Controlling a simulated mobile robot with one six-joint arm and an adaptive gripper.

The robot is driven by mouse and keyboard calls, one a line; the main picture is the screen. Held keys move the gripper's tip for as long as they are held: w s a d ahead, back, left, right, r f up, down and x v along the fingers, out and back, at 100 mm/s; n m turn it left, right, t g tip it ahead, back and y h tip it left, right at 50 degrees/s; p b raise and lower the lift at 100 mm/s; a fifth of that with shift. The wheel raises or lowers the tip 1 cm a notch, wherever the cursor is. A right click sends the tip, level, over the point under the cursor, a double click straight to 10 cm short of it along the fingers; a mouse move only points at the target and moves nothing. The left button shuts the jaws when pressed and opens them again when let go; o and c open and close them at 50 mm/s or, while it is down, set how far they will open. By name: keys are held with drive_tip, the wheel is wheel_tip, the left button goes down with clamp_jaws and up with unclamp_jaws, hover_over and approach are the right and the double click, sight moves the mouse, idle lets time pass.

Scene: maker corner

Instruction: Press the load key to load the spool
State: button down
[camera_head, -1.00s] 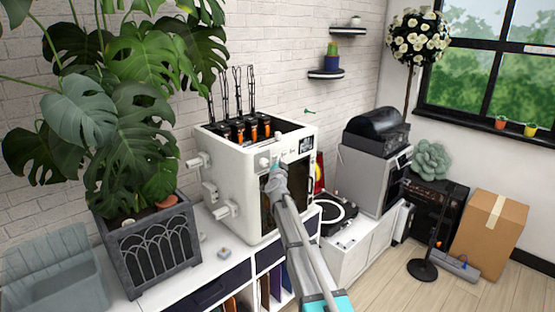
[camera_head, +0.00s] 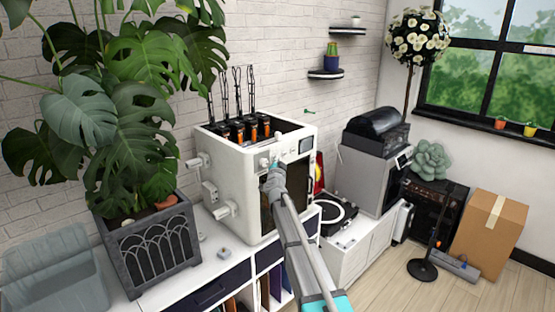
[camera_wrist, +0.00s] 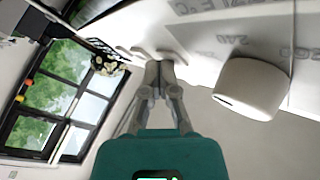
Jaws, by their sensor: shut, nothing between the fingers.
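The white printer (camera_head: 235,170) stands on the white cabinet. Its front panel carries a round knob (camera_head: 264,162), which shows large in the wrist view (camera_wrist: 250,88), and a small screen (camera_head: 306,145) that looks plain grey-blue. My gripper (camera_head: 274,166) is shut and empty, with its fingertips at the panel just right of the knob. In the wrist view the closed fingertips (camera_wrist: 158,62) reach the panel among small light keys (camera_wrist: 138,52). The fingers partly hide the keys. I cannot tell which is the load key or whether one is pressed in.
Several black holders with orange parts (camera_head: 240,132) stand in the printer's top. Spool holders (camera_head: 210,190) stick out from its left side. A potted plant (camera_head: 150,250) stands left, a turntable (camera_head: 338,214) right. A small light block (camera_head: 224,253) lies on the cabinet top (camera_head: 212,270).

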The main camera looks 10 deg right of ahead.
drive_tip(key=shift+s+d, duration=0.4)
drive_tip(key=shift+s, duration=0.2)
idle(0.5)
drive_tip(key=shift+s+d, duration=0.75)
drive_tip(key=shift+s, duration=0.3)
drive_tip(key=shift+s+d, duration=0.75)
drive_tip(key=shift+s, duration=0.25)
